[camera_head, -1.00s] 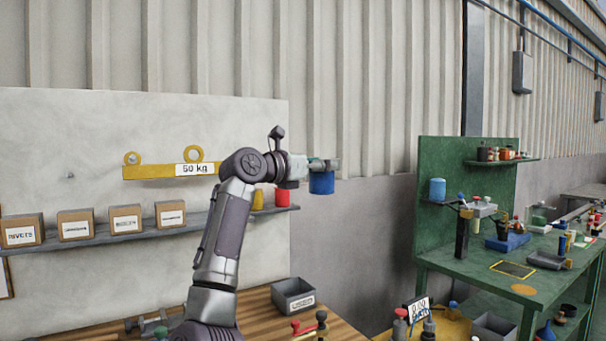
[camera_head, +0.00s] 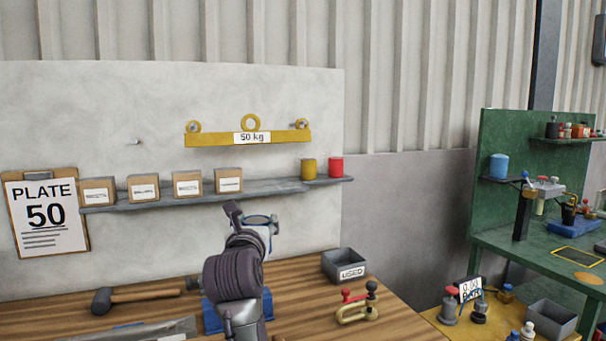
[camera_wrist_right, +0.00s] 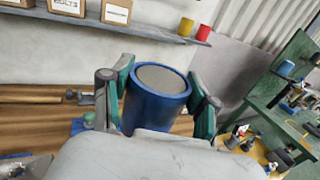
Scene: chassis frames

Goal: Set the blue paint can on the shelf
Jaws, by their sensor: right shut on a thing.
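My right gripper (camera_head: 260,222) is shut on the blue paint can (camera_wrist_right: 155,103). In the right wrist view its green-padded fingers press the can from both sides, with the can's grey top showing. In the head view the can is mostly hidden by the gripper and wrist. They are in front of the wall, lower in the picture than the grey shelf (camera_head: 277,188). A yellow can (camera_head: 309,169) and a red can (camera_head: 336,167) stand at the shelf's right end. My left gripper is not in view.
Several labelled boxes (camera_head: 187,185) fill the shelf's left part; bare shelf lies between them and the yellow can. A yellow 50 kg beam (camera_head: 215,138) hangs above. A mallet (camera_head: 130,297), clamp (camera_head: 355,308) and grey USED bin (camera_head: 344,266) are on the wooden bench.

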